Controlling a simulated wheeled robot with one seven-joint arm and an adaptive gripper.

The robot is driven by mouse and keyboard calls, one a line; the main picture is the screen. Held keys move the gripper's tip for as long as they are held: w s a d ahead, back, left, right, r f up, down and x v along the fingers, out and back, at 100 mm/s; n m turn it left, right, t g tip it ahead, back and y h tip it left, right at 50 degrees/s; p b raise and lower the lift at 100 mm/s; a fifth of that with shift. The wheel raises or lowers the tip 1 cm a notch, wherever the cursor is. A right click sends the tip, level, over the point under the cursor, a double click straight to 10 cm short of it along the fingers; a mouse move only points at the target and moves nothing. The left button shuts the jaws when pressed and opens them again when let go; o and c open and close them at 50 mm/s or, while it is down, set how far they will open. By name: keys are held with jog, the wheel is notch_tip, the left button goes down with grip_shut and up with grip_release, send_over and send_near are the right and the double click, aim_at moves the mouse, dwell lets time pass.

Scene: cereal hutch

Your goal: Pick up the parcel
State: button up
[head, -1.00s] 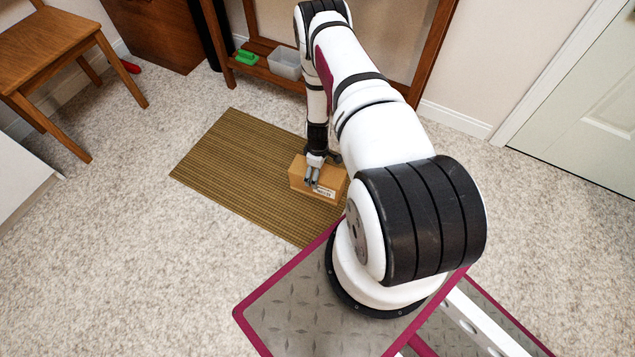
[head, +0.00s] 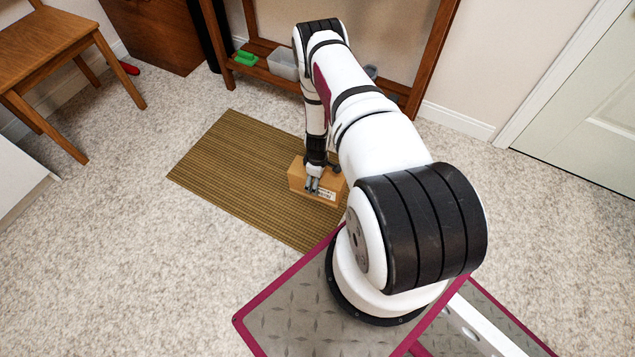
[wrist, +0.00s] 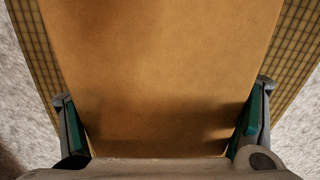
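The parcel (head: 300,177) is a brown cardboard box with a white label on its near side. It sits on the woven mat (head: 225,160), near the mat's right end. My gripper (head: 314,185) reaches down over the parcel from above. In the wrist view the parcel (wrist: 155,70) fills the middle, between the two fingers of my gripper (wrist: 162,125). The fingers are spread wide, one along each side of the box. Their green pads lie close to its sides, and I cannot tell whether they touch. Part of the parcel's top is hidden by my gripper.
A wooden shelf unit (head: 265,72) stands behind the mat with a green item (head: 245,58) and a grey bin (head: 283,64) on it. A wooden chair (head: 60,75) is at left. A pale door (head: 580,110) is at right. The carpet left of the mat is clear.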

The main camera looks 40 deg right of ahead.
jog(key=c, duration=0.4)
jog(key=shift+o, duration=0.2)
jog(key=shift+r, duration=0.1)
